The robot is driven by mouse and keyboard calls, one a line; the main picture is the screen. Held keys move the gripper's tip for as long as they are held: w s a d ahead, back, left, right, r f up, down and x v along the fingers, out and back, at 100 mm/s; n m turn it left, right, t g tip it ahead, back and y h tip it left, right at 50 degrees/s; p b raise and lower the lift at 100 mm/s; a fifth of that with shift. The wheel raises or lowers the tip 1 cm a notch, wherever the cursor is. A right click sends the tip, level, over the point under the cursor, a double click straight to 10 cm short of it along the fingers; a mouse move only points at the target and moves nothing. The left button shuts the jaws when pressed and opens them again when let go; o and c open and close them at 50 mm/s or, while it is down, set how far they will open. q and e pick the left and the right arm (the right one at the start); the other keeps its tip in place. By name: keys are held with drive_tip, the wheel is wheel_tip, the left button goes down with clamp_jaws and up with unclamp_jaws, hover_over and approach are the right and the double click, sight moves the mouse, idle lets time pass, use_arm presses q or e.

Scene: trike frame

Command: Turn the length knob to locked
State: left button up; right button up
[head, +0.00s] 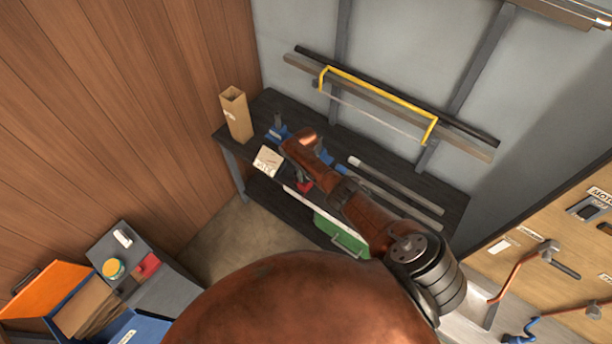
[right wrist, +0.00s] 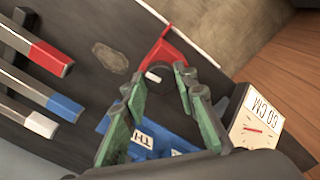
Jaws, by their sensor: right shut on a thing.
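A blue fixture (right wrist: 168,140) on the dark bench carries a white label, of which only "TH" can be read. Just beyond it is a red part with a pale end, which I take for the length knob (right wrist: 160,52). My right gripper (right wrist: 158,86) has its green fingers around the near end of the red part and is shut on it. The fingers partly hide the grip and the fixture, and I cannot read the knob's setting. In the head view my right arm reaches over the bench and covers most of this. My left gripper is not in view.
A dial box marked "60 CM" (right wrist: 256,124) stands close right of the fingers. Bars with red, blue and white ends (right wrist: 48,57) lie to the left. In the head view a cardboard tube box (head: 236,116) stands at the bench's left end and a green tray (head: 340,234) hangs in front.

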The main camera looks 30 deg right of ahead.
sight(306, 178)
drive_tip(key=shift+w+d+r+m, duration=0.1)
drive_tip(key=shift+m, duration=0.5)
drive_tip(key=o, duration=1.2)
drive_tip(key=shift+c, duration=0.2)
wheel_tip(306, 178, up, 12)
idle(0.3)
